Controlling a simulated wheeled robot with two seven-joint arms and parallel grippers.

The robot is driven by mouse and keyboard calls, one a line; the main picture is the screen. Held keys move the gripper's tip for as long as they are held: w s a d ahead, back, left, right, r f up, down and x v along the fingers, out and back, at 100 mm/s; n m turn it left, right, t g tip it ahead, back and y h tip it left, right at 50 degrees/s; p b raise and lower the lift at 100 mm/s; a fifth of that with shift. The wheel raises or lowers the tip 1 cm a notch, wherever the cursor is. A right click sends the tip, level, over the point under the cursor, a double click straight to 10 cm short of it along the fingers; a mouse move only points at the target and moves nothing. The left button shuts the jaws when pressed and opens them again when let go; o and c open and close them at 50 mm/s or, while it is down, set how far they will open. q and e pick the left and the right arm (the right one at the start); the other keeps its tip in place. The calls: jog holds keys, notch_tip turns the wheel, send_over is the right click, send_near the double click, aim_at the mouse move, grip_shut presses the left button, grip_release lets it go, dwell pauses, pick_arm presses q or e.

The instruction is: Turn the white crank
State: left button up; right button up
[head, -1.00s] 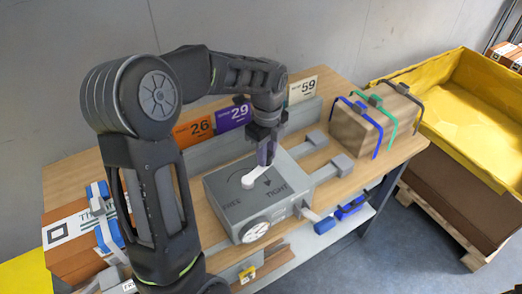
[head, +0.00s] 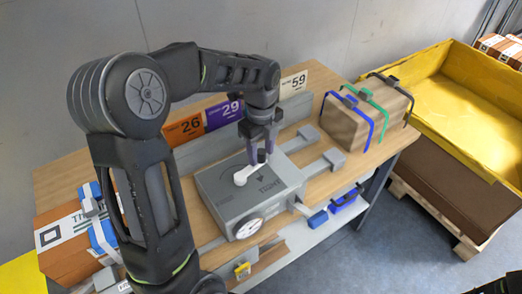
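The white crank (head: 241,179) is on top of a grey box-shaped device (head: 230,201) on the wooden table. Its arm points up and to the right from its pivot, and a white knob stands at the far end. The word "TIGHT" and a curved arrow are printed beside it. My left gripper (head: 261,157) points down over the knob end. Its two purple-grey fingers look parted, with the knob between or just below them; contact is hard to tell. My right gripper is not in view.
A round dial (head: 249,228) is on the device's front. Number cards (head: 223,113) stand behind it. A brown box with coloured clamps (head: 350,123) is at right, near a yellow-lined crate (head: 440,93). A clamped orange-brown box (head: 67,250) is at left.

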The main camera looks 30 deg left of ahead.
pick_arm(q)
notch_tip(320, 180, up, 8)
jog(key=shift+f+b, duration=0.1)
jog(key=shift+b, duration=0.35)
dwell(0.7)
